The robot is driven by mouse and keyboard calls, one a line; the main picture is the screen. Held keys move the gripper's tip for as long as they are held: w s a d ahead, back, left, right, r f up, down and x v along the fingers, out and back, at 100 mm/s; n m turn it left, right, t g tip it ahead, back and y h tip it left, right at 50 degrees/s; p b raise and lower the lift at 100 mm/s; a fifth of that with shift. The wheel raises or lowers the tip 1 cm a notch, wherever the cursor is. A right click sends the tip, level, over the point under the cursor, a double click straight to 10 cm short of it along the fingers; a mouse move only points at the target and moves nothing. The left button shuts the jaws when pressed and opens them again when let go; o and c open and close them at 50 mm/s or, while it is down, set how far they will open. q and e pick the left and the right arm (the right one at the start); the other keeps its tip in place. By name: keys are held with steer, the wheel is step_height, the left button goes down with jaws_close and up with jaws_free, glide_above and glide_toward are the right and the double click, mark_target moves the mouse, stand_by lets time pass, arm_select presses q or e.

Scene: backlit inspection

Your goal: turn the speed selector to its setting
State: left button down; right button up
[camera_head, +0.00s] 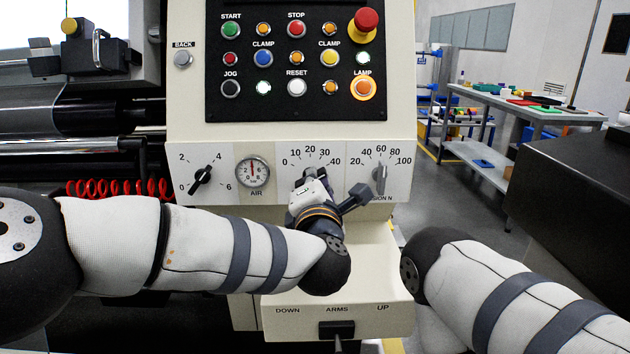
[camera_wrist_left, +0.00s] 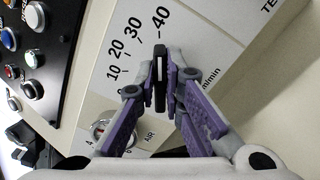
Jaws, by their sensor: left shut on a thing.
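The speed selector is a black bar knob with a white line, seen in the left wrist view (camera_wrist_left: 160,68). It sits on a white plate (camera_head: 289,174) with a scale from 0 to 40. In the left wrist view its upper end points roughly toward the 40 mark; the exact setting is hard to tell. My left gripper (camera_head: 317,183) is at this dial and covers most of the knob in the head view. In the left wrist view its two purple-padded fingers (camera_wrist_left: 160,82) are shut on the knob, one on each side. My right gripper is out of view.
A pressure gauge (camera_head: 252,172) and a 0 to 6 knob (camera_head: 200,180) are left of the dial. A tension knob (camera_head: 380,178) is close on the right. The button panel (camera_head: 296,112) is above, a ledge with an arms switch (camera_head: 337,329) below.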

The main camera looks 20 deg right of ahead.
arm_select(q)
steer(key=c, duration=1.7)
jaws_free()
steer(key=v, duration=0.7)
steer(key=shift+s, duration=0.25)
steer(key=shift+a, duration=0.1)
